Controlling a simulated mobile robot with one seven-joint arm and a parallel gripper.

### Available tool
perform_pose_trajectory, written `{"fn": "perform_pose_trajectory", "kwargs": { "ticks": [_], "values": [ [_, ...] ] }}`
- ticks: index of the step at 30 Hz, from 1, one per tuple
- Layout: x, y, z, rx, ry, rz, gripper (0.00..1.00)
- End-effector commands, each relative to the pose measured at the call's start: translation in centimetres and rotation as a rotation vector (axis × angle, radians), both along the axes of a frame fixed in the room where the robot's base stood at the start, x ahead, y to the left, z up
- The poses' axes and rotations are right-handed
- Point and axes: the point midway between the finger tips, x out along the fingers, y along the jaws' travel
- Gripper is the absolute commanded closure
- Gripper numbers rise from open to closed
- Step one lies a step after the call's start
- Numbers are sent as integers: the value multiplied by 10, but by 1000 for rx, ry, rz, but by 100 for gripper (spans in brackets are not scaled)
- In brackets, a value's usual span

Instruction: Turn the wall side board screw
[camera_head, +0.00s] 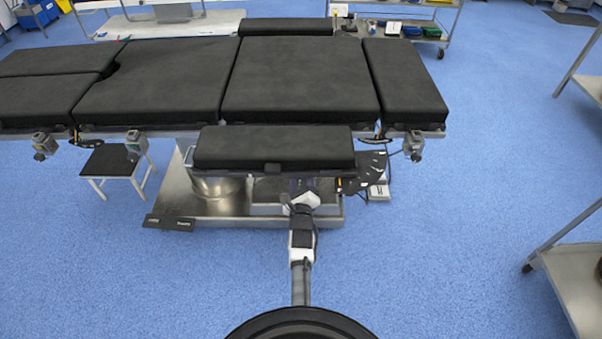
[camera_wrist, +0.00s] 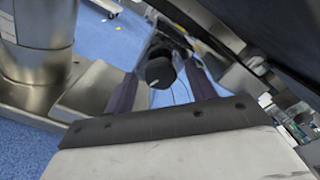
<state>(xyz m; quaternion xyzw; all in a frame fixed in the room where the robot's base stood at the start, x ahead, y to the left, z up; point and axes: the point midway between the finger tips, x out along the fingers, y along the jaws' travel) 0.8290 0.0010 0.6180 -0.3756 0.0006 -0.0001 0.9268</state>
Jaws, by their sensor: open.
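The side board (camera_head: 273,148) is a black padded board on the near side of the operating table. My gripper (camera_head: 303,187) reaches up from below to just under its front edge, and its fingertips are partly hidden there. In the wrist view, my gripper (camera_wrist: 161,80) is open, with one dark purple finger on each side. A round black knob (camera_wrist: 159,72), which looks like the side board screw, shows in the gap between the fingers. No finger visibly touches it. I cannot tell whether it lies between the fingertips or just beyond them.
The operating table's black pads (camera_head: 300,80) spread behind the board. The steel column (camera_wrist: 38,55) stands close on the left in the wrist view. A dark underside (camera_wrist: 285,35) hangs at upper right. A small stool (camera_head: 108,160) stands left. Blue floor (camera_head: 480,240) is free at right.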

Motion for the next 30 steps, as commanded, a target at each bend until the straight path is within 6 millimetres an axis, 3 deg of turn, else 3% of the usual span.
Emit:
{"fn": "perform_pose_trajectory", "kwargs": {
  "ticks": [11, 21, 30],
  "values": [
    [-1, 0, 0, -1, 0, 0, 44],
    [-1, 0, 0, -1, 0, 0, 89],
    [0, 0, 0, -35, -1, -1, 89]
  ]
}}
